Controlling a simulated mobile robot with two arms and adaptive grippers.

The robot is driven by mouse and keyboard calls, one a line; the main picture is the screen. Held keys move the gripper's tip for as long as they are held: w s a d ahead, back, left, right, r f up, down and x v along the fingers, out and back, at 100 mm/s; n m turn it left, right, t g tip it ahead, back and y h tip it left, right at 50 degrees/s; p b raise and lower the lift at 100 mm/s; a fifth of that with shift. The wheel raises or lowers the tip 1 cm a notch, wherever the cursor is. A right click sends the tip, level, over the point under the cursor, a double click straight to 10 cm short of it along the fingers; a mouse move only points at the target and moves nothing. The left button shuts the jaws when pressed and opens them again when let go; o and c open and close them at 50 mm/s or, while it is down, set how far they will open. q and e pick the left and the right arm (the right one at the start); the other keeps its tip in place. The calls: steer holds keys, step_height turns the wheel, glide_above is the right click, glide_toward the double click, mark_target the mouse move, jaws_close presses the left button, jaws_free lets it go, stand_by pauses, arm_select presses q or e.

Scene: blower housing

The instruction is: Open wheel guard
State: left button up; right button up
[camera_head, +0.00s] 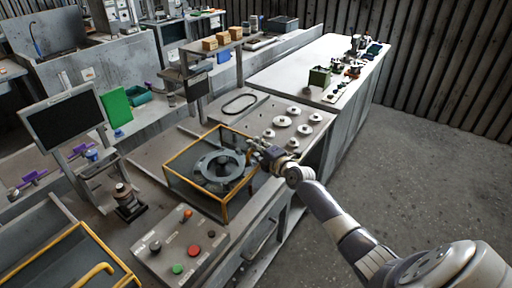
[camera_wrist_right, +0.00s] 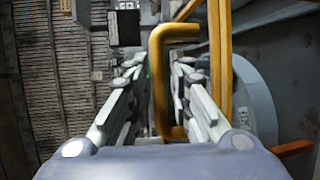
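The wheel guard (camera_head: 228,213) is a yellow-framed box on the workbench in the middle of the head view. A grey wheel (camera_head: 208,172) with a dark hub shows inside it. My right gripper (camera_head: 258,152) is at the guard's right side. In the right wrist view, a yellow C-shaped handle (camera_wrist_right: 158,85) stands between the two fingers of my right gripper (camera_wrist_right: 160,78). The fingers look apart, with a narrow gap beside the bar; firm contact does not show. My left gripper is not in view.
A control panel (camera_head: 177,244) with red and green buttons lies in front of the guard. Another yellow-framed box (camera_head: 70,236) is at lower left. A monitor (camera_head: 63,118) stands left. Round discs (camera_head: 283,122) lie behind my gripper. Floor at right is clear.

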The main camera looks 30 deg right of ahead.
jaws_close()
